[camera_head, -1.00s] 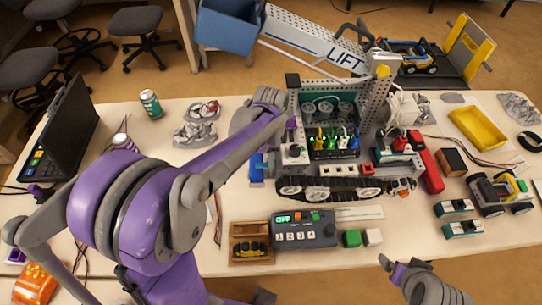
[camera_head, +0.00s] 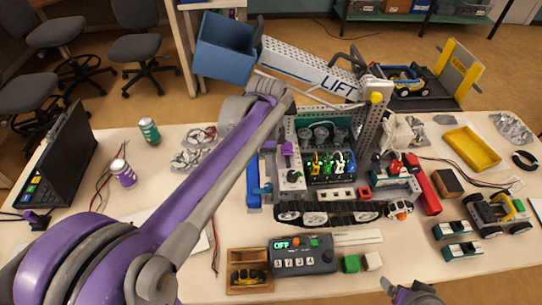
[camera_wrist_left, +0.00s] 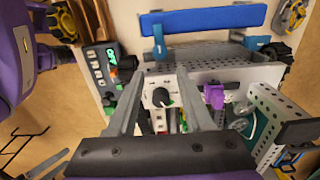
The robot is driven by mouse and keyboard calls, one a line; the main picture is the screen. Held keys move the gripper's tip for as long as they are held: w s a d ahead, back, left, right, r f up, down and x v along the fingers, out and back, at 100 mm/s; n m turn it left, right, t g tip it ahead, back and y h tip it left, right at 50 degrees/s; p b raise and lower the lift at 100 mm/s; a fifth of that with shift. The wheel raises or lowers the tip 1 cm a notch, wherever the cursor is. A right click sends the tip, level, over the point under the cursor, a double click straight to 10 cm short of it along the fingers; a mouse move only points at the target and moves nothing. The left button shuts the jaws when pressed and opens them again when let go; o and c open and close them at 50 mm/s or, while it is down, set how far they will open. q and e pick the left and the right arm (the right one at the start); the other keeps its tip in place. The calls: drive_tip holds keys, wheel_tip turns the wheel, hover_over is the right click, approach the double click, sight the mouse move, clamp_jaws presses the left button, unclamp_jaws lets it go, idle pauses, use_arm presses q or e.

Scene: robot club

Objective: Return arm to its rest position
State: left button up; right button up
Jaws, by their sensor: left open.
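My left arm (camera_head: 205,190) comes in from the lower left and reaches across to the tracked LIFT robot (camera_head: 330,213). Its wrist (camera_head: 243,108) is beside the robot's left upper side, under the raised lift arm; the fingers are hard to make out there. In the left wrist view my left gripper (camera_wrist_left: 160,100) is open and empty. A pale panel with a black dial (camera_wrist_left: 159,97) shows between and beyond its fingers. Whether anything touches the fingers I cannot tell. A purple and grey part of my right arm (camera_head: 414,292) shows at the bottom edge.
A blue bin (camera_head: 226,46) hangs on the lift arm (camera_head: 310,65). A blue bar (camera_head: 252,185) is at the robot's left side.

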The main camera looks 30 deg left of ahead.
use_arm(q)
drive_tip(key=shift+s, duration=0.1)
drive_tip(key=s+d+f+n+t, duration=0.2)
drive_tip(key=s+d+f+n, duration=0.1)
drive_tip(key=s+n, duration=0.3)
drive_tip(key=s+d+f+n+t, duration=0.3)
drive_tip(key=s+n, duration=0.2)
drive_tip(key=s, duration=0.3)
drive_tip(key=shift+s+n+t, duration=0.15)
drive_tip(key=shift+n+t, duration=0.15)
drive_tip(key=shift+n, duration=0.1)
use_arm(e)
drive_tip(key=shift+c, duration=0.3)
